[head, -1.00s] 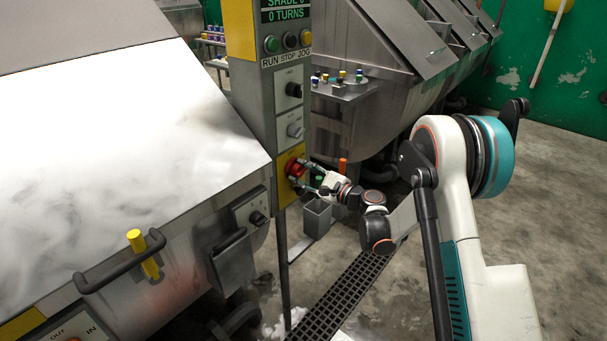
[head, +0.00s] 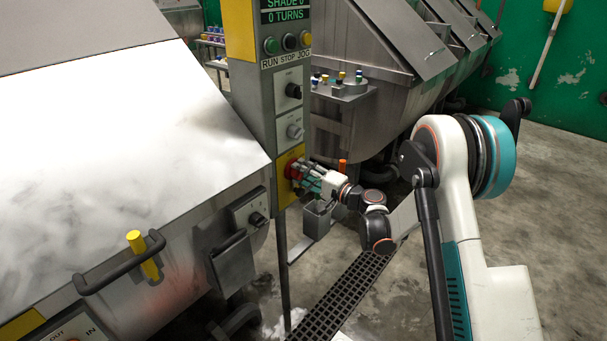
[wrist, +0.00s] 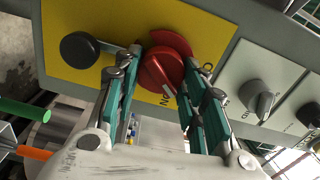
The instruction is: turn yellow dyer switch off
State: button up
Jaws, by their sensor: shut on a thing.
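The red rotary switch (wrist: 160,68) sits on a yellow plate (wrist: 108,18) on the grey control post; the red switch shows in the head view (head: 291,169), partly behind my fingers. In the wrist view a white mark on its handle points toward small black lettering that looks like "ON". A curved red part lies behind the handle. My gripper (wrist: 161,60) is shut on the red switch handle, one teal finger on each side. In the head view my gripper (head: 298,173) reaches the switch from the right.
A black knob (wrist: 80,50) is beside the switch on the yellow plate. A pale grey knob (wrist: 258,97) is on the neighbouring grey panel. The large steel dyer (head: 120,130) fills the left of the head view. A grey bin (head: 316,218) stands below my gripper.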

jog(key=n, duration=0.4)
jog(key=shift+s+r+n, duration=0.1)
jog(key=shift+n, duration=1.7)
jog(key=o, duration=1.1)
jog(key=v, duration=1.2)
